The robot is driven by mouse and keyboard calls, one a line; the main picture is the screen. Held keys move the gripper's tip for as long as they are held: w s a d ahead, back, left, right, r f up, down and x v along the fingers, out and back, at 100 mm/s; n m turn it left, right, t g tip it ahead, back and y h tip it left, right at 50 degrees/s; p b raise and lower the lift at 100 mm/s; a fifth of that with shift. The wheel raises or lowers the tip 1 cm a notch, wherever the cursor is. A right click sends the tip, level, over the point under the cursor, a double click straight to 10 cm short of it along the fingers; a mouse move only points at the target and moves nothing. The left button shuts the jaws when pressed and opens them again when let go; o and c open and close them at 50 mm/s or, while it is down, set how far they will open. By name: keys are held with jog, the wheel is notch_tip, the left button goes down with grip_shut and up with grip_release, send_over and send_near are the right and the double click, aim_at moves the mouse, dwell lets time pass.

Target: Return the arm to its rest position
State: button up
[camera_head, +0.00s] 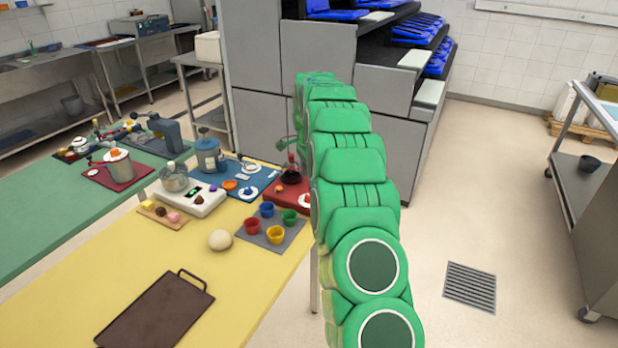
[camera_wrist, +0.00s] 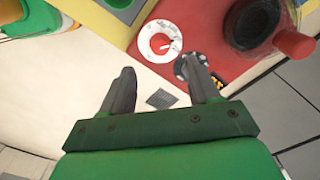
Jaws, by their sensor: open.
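My gripper (camera_wrist: 157,88) shows in the wrist view with its two dark fingers apart and nothing between them. Its fingertips are near the edge of a red board (camera_wrist: 150,32) that carries a white dial with a red knob (camera_wrist: 160,43). Whether they touch the board I cannot tell. In the head view my green arm reaches forward past the right end of the yellow table (camera_head: 245,290). My gripper is hidden there behind the arm links. The red board (camera_head: 283,203) partly shows just left of the arm.
A brown tray (camera_head: 155,312), a dough ball (camera_head: 220,239) and a grey mat (camera_head: 285,240) with coloured cups lie on the yellow table. A green table (camera_head: 60,220) stands left. The floor to the right, around a drain grate (camera_head: 470,287), is clear.

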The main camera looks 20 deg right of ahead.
jog(key=s+a+r+n, duration=0.3)
jog(key=s+r, duration=0.2)
jog(key=s, duration=0.4)
jog(key=s+a+r+n+g, duration=0.1)
jog(key=s+a+r+n, duration=0.3)
jog(key=s, duration=0.4)
jog(key=s+a+r+n, duration=0.25)
jog(key=s+r, duration=0.25)
jog(key=s, duration=0.4)
jog(key=s+a+f+n, duration=0.1)
jog(key=s+a+n, duration=0.1)
jog(key=s, duration=1.4)
jog(key=s+a+n, duration=0.1)
jog(key=s+n, duration=0.4)
jog(key=s, duration=1.1)
jog(key=shift+s+a+f+g, duration=0.2)
jog(key=shift+a+f+g, duration=0.15)
jog(key=shift+g, duration=0.05)
jog(key=shift+n, duration=0.25)
